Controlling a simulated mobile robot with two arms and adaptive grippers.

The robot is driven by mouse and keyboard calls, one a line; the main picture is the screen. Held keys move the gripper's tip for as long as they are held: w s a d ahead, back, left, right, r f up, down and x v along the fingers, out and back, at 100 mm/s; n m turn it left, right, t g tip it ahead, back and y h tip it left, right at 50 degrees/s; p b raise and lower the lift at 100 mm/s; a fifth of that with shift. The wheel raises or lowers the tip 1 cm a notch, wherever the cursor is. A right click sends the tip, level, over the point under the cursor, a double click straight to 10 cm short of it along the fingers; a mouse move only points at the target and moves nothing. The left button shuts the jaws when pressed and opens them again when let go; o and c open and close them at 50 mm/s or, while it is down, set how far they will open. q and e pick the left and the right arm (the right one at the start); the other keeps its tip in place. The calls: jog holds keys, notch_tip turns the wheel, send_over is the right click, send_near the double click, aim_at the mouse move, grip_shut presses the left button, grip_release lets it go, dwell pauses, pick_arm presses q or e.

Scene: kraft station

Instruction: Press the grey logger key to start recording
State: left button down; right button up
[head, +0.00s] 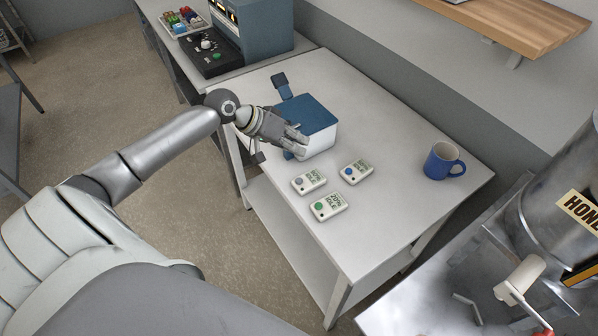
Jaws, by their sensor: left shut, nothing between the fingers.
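Three small pale loggers with display screens lie on the light table. The logger with the grey key (298,182) is the left one (311,182). The logger with the blue key (357,171) lies to its right, and the logger with the green key (329,206) lies nearest me. My left gripper (302,141) is shut and empty. In the picture it is just above the grey-key logger, in front of the blue-lidded box, and does not touch any key. My right gripper is out of view.
A white box with a blue lid (308,112) stands behind my left gripper. A blue mug (443,161) stands at the table's right. A metal honey drum (568,205) is at the far right. The table (400,215) is clear between the loggers and the mug.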

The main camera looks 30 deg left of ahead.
pick_arm(q)
jog(key=shift+f, duration=0.15)
jog(key=b, duration=0.7)
send_over(298, 179)
jog(key=f, duration=0.6)
jog(key=shift+w+a+f, duration=0.2)
jog(key=shift+w+f, duration=0.05)
jog(key=shift+f, duration=0.1)
jog(key=shift+f+b, duration=0.45)
jog(key=shift+f, duration=0.5)
jog(key=shift+f, duration=0.1)
jog(key=shift+f, duration=0.25)
